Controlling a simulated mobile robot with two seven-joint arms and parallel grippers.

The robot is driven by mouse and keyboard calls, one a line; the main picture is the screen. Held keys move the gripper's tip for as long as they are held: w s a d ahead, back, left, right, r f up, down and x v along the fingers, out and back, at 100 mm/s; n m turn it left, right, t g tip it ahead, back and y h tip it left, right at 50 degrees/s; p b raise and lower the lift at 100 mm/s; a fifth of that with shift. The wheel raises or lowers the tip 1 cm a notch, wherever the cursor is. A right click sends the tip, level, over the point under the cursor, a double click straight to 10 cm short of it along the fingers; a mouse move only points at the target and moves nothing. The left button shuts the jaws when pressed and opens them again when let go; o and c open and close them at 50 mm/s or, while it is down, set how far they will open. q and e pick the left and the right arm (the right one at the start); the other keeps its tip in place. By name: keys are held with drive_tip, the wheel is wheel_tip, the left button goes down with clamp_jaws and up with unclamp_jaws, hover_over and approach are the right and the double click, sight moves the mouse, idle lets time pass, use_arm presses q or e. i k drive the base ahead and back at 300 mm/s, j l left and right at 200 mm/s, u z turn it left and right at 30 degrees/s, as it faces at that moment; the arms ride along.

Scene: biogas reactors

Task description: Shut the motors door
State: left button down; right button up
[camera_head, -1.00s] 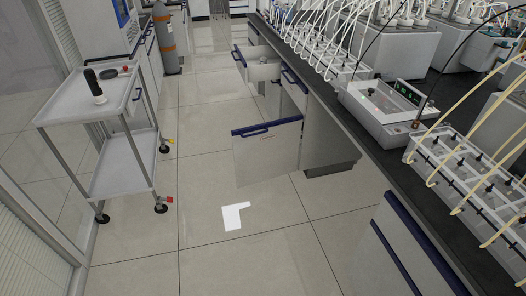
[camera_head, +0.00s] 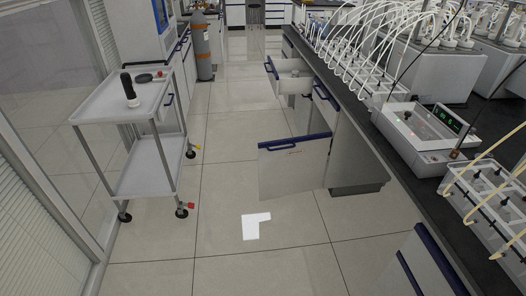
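A white cabinet door (camera_head: 293,172) with a blue top edge and a blue handle stands open below the long bench. It juts out into the aisle, and its hinge side is at the right, by the bench. I cannot tell from this view whether it is the motors door. Farther back, a drawer (camera_head: 290,83) with a blue front edge is pulled out from the same bench. Neither of my grippers shows in the head view.
A white trolley (camera_head: 118,98) with a black-handled item on top stands at the left by a glass partition. A grey gas cylinder (camera_head: 202,52) stands behind it. The black bench top (camera_head: 352,98) carries reactors and tubing along the right.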

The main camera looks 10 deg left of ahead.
sight(289, 166)
drive_tip(key=i, duration=1.75)
drive_tip(key=l+z, duration=0.05)
drive_tip(key=l, duration=0.05)
